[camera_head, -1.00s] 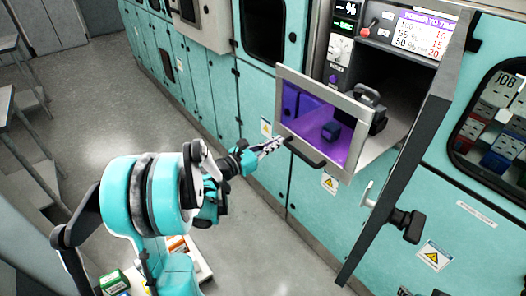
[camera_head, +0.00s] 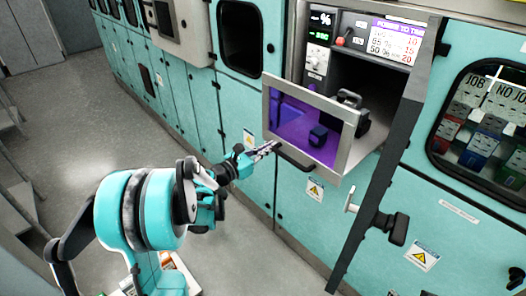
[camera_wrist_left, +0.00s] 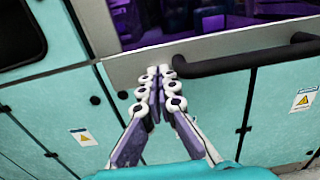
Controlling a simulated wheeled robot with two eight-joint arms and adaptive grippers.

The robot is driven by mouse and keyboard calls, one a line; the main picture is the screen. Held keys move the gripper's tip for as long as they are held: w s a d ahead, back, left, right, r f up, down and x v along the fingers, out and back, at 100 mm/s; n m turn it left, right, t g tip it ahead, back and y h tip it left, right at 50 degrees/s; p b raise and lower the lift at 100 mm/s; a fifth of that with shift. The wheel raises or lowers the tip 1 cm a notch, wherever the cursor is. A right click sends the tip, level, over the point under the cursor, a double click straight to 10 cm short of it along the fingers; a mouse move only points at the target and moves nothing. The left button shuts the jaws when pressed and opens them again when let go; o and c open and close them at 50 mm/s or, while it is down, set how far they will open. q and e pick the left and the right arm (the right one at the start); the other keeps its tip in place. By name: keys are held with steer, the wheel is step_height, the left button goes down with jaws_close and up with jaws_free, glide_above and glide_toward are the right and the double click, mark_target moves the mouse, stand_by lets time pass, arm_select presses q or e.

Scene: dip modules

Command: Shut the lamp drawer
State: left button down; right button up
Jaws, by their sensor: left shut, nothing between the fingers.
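The lamp drawer (camera_head: 267,112) stands pulled out of its cabinet bay. It has a pale metal frame front with a purple-tinted window and a dark bar handle (camera_head: 295,159) along its lower edge. In the left wrist view the handle (camera_wrist_left: 235,64) shows too. My left gripper (camera_head: 274,147) is shut and empty, at the left end of the handle. In the left wrist view its fingertips (camera_wrist_left: 163,72) overlap the drawer's lower frame just left of the handle; I cannot tell whether they touch. My right gripper is not in view.
A dark object with a handle (camera_head: 349,98) sits in the drawer behind the window. Teal cabinets line the wall.

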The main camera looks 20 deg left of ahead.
arm_select(q)
steer(key=x, duration=3.1)
steer(key=shift+w+d+r+p, duration=0.1)
steer(key=shift+w+p, duration=0.25)
steer(key=shift+x, duration=0.8)
steer(key=shift+r, duration=0.1)
